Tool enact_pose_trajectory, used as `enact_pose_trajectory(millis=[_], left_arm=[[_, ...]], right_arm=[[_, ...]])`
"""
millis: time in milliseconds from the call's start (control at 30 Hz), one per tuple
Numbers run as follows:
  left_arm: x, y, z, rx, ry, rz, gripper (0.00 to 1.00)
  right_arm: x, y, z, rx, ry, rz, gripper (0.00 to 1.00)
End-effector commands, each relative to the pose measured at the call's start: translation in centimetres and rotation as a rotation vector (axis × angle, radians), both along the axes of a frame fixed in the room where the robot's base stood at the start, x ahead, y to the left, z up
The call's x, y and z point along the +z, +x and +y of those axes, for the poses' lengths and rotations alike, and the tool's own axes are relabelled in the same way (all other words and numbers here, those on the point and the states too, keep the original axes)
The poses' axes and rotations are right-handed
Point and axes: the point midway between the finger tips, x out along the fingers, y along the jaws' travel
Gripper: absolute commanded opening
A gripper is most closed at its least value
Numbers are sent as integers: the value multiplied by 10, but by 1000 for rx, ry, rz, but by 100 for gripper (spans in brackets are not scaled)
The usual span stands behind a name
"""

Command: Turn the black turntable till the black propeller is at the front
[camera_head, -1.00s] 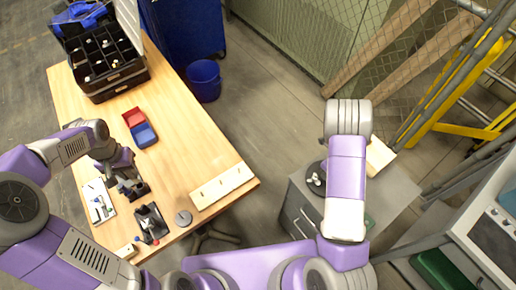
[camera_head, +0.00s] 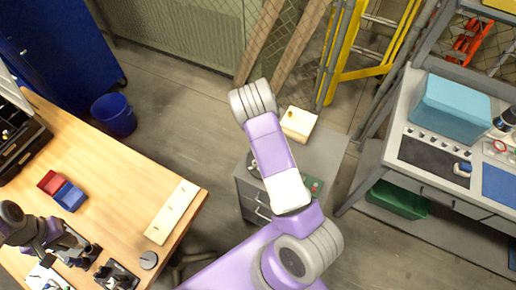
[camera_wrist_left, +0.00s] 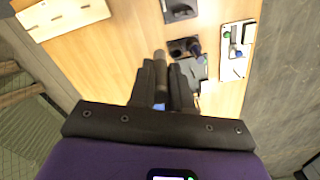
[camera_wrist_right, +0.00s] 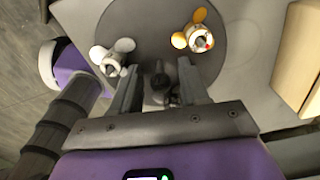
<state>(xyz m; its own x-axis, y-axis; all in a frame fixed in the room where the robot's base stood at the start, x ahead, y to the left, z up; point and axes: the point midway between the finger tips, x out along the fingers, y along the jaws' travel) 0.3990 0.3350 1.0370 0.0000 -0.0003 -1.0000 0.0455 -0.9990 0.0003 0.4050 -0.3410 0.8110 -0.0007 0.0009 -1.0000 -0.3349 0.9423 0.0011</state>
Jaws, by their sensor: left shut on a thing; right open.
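The black turntable (camera_wrist_right: 222,62) fills the middle of the right wrist view. A white propeller (camera_wrist_right: 112,56) stands at its left and a yellow propeller (camera_wrist_right: 195,36) at its upper right. A small black part (camera_wrist_right: 159,84), perhaps the black propeller, is between the fingers of my right gripper (camera_wrist_right: 159,66), which is open over the turntable's near side; contact is unclear. In the head view my right arm mostly covers the turntable (camera_head: 253,166). My left gripper (camera_head: 78,247) is over the wooden table, shut on a dark cylindrical thing (camera_wrist_left: 160,68).
The turntable stands on a grey cabinet (camera_head: 247,200) with a pale block (camera_head: 299,122) on top. The wooden table (camera_head: 125,175) bears red and blue trays (camera_head: 62,190), a pale strip (camera_head: 172,212) and small black fixtures (camera_head: 115,277). A workbench (camera_head: 385,148) stands to the right.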

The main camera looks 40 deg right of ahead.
Motion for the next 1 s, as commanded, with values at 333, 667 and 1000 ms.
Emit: enact_pose_trajectory(millis=[333,667,1000], left_arm=[[16,0,0,0,0,0,0],[41,0,0,0,0,0,0],[65,0,0,0,0,0,0]], right_arm=[[18,0,0,0,-1,-1,45],[45,0,-1,0,-2,-2,45],[72,0,-1,0,-1,-1,45]])
